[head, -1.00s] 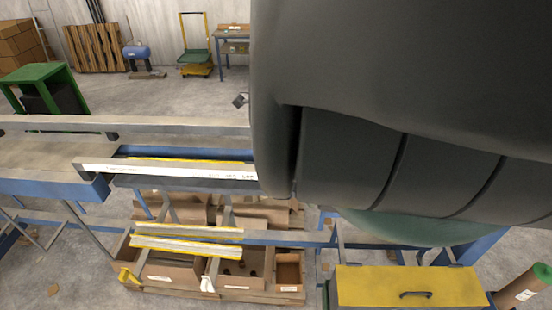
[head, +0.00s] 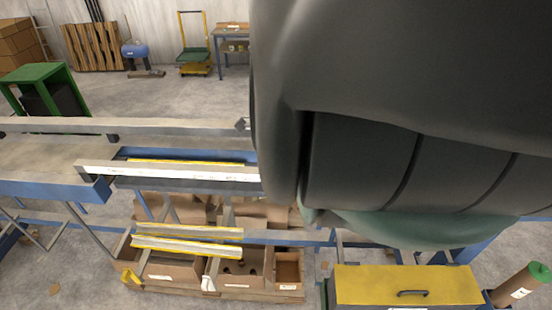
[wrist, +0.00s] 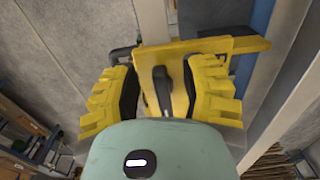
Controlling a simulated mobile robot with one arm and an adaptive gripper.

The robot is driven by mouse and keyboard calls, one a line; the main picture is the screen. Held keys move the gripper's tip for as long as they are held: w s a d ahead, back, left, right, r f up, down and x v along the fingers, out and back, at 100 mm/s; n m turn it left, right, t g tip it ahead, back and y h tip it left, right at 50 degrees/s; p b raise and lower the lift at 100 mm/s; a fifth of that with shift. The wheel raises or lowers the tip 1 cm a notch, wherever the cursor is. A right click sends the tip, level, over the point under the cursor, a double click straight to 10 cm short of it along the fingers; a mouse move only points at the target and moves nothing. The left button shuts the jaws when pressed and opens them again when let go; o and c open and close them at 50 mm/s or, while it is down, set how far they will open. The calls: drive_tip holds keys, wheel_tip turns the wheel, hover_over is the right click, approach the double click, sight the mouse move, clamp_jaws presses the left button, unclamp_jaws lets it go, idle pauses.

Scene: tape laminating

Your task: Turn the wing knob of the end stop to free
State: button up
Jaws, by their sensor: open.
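The yellow end stop (wrist: 247,44) shows in the wrist view, across the upper middle. A dark, narrow upright piece, which looks like its wing knob (wrist: 162,88), stands in front of the yellow body. My gripper (wrist: 166,82) is open, with one yellow ribbed finger on each side of this knob. Gaps show between the knob and both fingers; I cannot tell how deep the fingers reach around it. In the head view my own arm covers the right half, and the end stop and knob are hidden behind it.
A metal rail with a white scale strip (head: 170,171) runs along the blue bench (head: 50,186). Another grey rail (head: 60,125) lies behind it. Boxes (head: 245,282) with yellow-edged strips (head: 187,246) above them are below. A yellow-topped cabinet (head: 405,283) stands at lower right.

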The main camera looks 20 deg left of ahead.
drive_tip(key=shift+f, duration=0.1)
idle(0.3)
clamp_jaws()
